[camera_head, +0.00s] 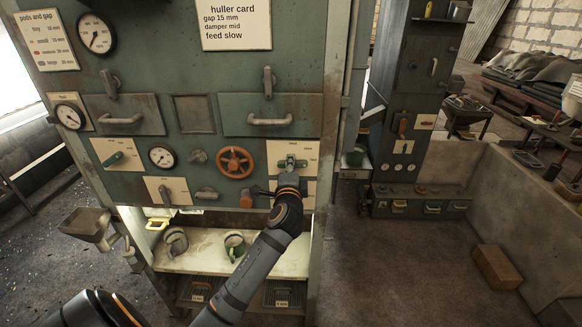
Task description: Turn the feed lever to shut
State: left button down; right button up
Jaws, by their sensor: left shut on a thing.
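A lever (291,162) with a greenish handle sits on a cream plate (307,150) at the right of the green machine's front. The plate's lettering is too small to read, so I cannot tell by label that it is the feed lever. My left gripper (289,172) is shut on this lever, and its fingers and wrist hide the lower part of the plate. The lever's exact angle is hard to tell. A card (235,22) above reads "feed slow". My right gripper is not in view.
An orange handwheel (235,162) is just left of my gripper, with an orange knob (246,201) below it. Other levers (115,158) and gauges (97,33) fill the panel's left.

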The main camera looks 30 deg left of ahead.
pick_arm(q)
jog(key=n+b, duration=0.1)
jog(key=n, duration=0.1)
jog(key=n+b, duration=0.1)
jog(key=n, duration=0.1)
jog(key=shift+f+b, duration=0.35)
jog(key=n+b, duration=0.3)
jog(key=n, duration=0.2)
jog(key=shift+f+b, duration=0.1)
jog(key=shift+b, duration=0.3)
jog(key=n+b, duration=0.3)
jog(key=n, duration=0.2)
jog(key=shift+w+d+n+b, duration=0.1)
jog(key=shift+d+n+b, duration=0.05)
jog(key=shift+n+b, duration=1.05)
jog(key=shift+n, duration=0.4)
jog(key=c, duration=1.2)
grip_release()
jog(key=shift+r, duration=0.2)
